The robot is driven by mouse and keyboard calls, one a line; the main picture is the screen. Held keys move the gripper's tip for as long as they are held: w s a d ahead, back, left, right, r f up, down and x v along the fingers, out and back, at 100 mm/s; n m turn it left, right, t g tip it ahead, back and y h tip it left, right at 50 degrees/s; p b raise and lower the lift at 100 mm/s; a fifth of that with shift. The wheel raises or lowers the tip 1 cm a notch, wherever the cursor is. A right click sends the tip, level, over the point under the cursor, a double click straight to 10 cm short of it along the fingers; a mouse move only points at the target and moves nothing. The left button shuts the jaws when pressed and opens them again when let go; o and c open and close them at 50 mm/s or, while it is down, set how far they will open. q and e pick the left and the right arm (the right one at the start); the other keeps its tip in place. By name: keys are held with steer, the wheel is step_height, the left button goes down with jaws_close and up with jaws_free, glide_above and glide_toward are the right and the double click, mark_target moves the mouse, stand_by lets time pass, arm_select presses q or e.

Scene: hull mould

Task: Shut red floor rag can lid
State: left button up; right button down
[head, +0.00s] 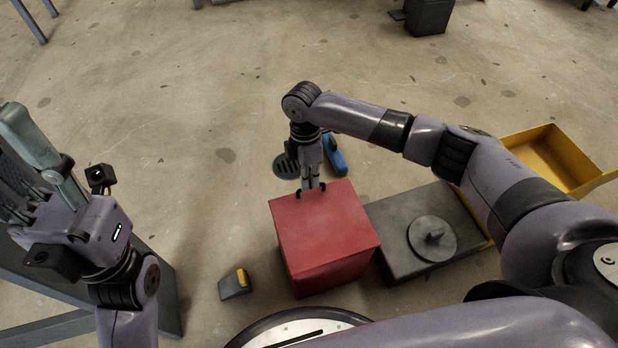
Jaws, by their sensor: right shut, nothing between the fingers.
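The red rag can (330,262) is a box on the floor in the middle of the head view. Its red top (325,222) looks flat and lies over the body, with no clear gap along the near edge. The far edge is partly hidden by my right gripper. My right gripper (312,191) points down at the far edge of the red top, shut and empty; its fingertips seem to touch or nearly touch it. My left gripper (28,160) is raised at the left, away from the can; its finger opening is unclear.
A grey box with a round knobbed disc (432,238) stands close to the can's right. A yellow tray (548,150) lies farther right. A blue object (334,155) and dark floor drain (286,166) lie behind. A small grey-yellow block (235,284) is front left.

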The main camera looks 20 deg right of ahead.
steer(key=c, duration=2.4)
jaws_free()
steer(key=c, duration=1.7)
jaws_free()
steer(key=r, duration=0.4)
steer(key=w+r, duration=0.1)
steer(key=r, duration=0.3)
steer(key=w+r, duration=0.1)
steer(key=r, duration=0.3)
steer(key=shift+f, duration=0.1)
